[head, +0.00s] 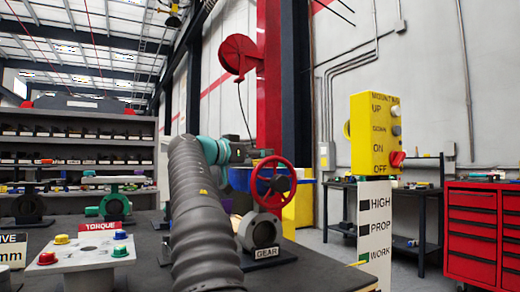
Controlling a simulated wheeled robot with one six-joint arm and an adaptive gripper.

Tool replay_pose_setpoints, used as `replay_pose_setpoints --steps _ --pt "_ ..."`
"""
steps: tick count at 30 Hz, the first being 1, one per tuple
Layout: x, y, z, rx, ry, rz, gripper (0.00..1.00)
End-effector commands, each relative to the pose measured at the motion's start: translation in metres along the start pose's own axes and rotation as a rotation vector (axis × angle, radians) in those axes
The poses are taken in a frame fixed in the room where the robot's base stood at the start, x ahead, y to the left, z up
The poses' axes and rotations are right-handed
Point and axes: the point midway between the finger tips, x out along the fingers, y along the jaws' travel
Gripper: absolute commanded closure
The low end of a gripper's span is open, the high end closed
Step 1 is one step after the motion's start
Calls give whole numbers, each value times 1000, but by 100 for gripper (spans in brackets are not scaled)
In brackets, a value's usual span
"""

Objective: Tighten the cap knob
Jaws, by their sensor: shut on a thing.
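My arm rises through the middle of the head view and bends at a teal joint. My gripper (262,154) is small and dark at the arm's far end, just above the red handwheel (273,184). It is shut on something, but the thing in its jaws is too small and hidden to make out. The handwheel stands upright on a grey valve body labelled GEAR (262,231). I cannot tell which part is the cap knob. A grey box labelled TORQUE (85,257) at the lower left carries several coloured knobs.
A yellow control box (374,135) with side knobs stands on a white HIGH/PROP/WORK panel (374,228) at the right. A green valve (115,203) stands at the left. A red tool cabinet (483,233) is at the far right. Shelves with parts line the left back.

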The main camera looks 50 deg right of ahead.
Motion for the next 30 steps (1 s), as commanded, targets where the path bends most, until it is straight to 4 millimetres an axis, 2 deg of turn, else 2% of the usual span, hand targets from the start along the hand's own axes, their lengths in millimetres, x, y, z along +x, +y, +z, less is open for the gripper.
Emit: replay_pose_setpoints --steps 9,25,26,28,30 --pt "0 -1 -3 2 7 159 90" --pt "0 0 -1 1 2 196 90" --pt "0 0 -1 1 2 196 48" --pt "0 0 -1 1 2 196 30" --pt "0 0 0 1 1 196 29"
